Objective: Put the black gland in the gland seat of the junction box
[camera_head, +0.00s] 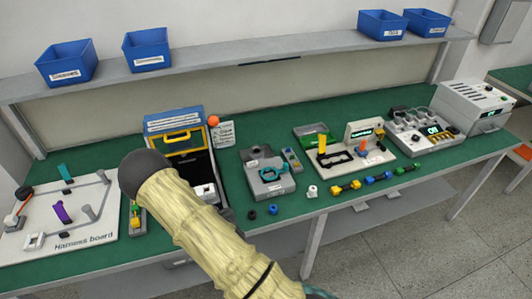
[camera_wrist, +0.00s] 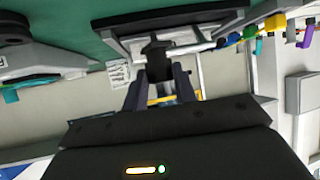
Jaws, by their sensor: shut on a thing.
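My gripper (camera_wrist: 157,88) is in the wrist view, its two fingers shut on a small black piece (camera_wrist: 156,58) with a wider end, which looks like the black gland. In the head view my arm hides the gripper. The grey junction box (camera_head: 268,185) stands on the green bench at the centre, with a teal cable loop on it. Its edge also shows at the left of the wrist view (camera_wrist: 45,62), apart from the held piece. I cannot make out the gland seat. A small black round piece (camera_head: 252,214) and a blue one (camera_head: 273,209) lie before the box.
An open case with a yellow handle (camera_head: 185,139) stands left of the junction box. A white piece (camera_head: 312,190) lies to its right. The harness board (camera_head: 100,238) is at the left; a fixture (camera_head: 378,154) and instruments are at the right. Blue bins (camera_head: 66,63) sit on the shelf.

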